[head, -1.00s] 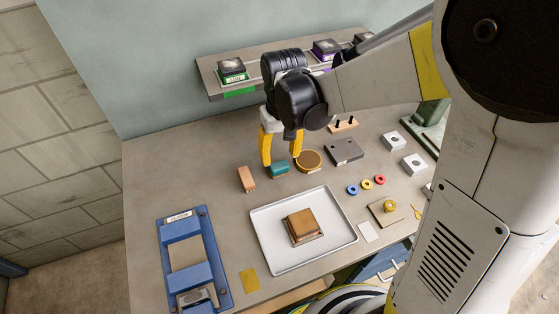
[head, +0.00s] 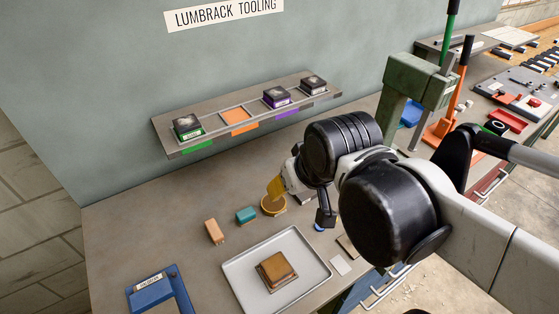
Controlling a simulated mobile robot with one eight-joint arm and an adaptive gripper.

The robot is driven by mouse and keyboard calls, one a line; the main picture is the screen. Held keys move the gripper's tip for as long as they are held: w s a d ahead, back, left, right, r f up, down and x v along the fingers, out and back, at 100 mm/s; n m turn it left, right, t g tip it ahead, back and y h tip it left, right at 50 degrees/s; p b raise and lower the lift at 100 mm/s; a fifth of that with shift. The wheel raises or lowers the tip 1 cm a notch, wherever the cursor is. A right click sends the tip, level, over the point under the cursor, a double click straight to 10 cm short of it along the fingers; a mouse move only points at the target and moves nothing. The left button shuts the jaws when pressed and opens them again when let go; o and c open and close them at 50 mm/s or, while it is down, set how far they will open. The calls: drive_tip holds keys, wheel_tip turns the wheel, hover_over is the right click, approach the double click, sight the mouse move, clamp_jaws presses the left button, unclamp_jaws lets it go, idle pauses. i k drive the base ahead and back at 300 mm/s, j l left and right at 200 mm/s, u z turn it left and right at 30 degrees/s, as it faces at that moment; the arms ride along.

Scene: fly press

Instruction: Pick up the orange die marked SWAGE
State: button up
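No die with a readable SWAGE mark shows. My gripper (head: 277,187) is above the bench, behind and to the right of the tray. Only one yellow finger shows clearly, near the round brown-gold disc (head: 273,205). The arm hides the rest, so its opening cannot be judged.
Dark dies with green (head: 188,127), purple (head: 277,97) and grey (head: 313,84) labels stand on the shelf. A copper block (head: 214,231), a teal block (head: 246,215) and a blue rack (head: 154,291) are on the bench. A green press (head: 417,80) stands right.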

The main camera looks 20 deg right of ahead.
sight(276, 267)
drive_tip(key=k+j+z, duration=1.15)
drive_tip(key=k+z, duration=0.2)
